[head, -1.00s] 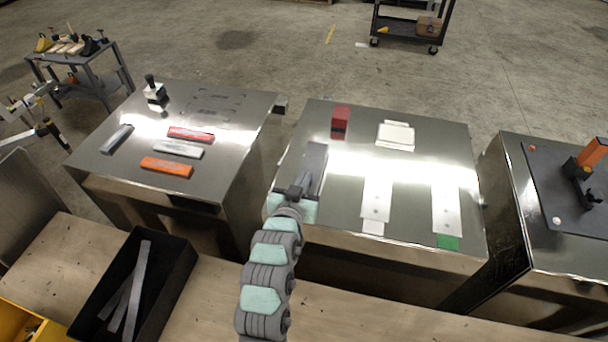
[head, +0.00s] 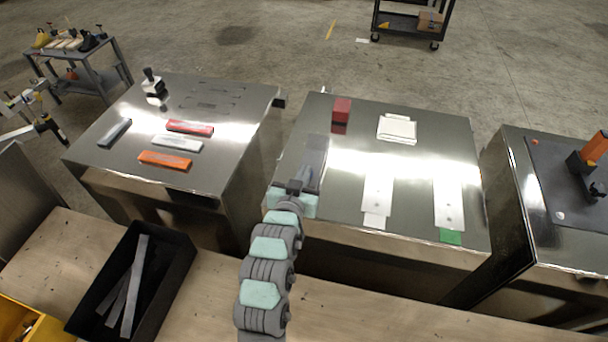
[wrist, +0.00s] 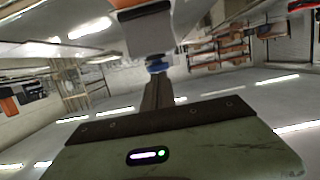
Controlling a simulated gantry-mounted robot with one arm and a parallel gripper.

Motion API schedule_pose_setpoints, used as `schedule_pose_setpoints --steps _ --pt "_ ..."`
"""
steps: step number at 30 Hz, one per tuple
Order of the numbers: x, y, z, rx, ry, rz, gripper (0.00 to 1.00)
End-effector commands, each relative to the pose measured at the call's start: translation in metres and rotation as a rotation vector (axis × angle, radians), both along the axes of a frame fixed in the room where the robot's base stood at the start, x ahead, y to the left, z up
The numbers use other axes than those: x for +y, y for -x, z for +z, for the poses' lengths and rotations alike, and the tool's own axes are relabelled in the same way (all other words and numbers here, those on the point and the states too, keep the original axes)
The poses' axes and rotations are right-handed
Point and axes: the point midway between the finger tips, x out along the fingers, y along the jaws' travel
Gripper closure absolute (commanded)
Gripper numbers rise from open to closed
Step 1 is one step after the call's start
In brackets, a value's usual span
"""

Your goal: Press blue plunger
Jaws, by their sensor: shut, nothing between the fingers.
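The blue plunger (wrist: 157,65) shows in the wrist view as a small blue round part below a grey block with an orange top (wrist: 147,30). My gripper (wrist: 156,78) is shut with nothing in it, and its fingertips point at the blue part, very close to it. I cannot tell whether they touch. In the head view my gripper (head: 312,178) is low over the near left part of the middle metal table (head: 345,200). I cannot make out the blue plunger in the head view.
The middle table holds a red block (head: 341,108), a white pad (head: 397,128) and two pale strips. The left table (head: 110,170) holds red, white and orange bars. A black bin (head: 178,285) stands on the wooden bench. The right table holds an orange and black fixture (head: 585,165).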

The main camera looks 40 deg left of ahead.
Motion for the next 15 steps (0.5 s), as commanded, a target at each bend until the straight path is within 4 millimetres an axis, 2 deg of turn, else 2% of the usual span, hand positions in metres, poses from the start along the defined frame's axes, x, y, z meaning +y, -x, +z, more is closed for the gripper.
schedule_pose_setpoints --steps 4,7,15 --pt "-0.002 -0.002 0.038 -0.010 -0.009 -0.004 1.00" --pt "-0.012 0.016 0.032 -0.005 -0.003 -0.003 1.00" --pt "-0.037 0.064 0.050 -0.006 -0.003 -0.001 1.00"
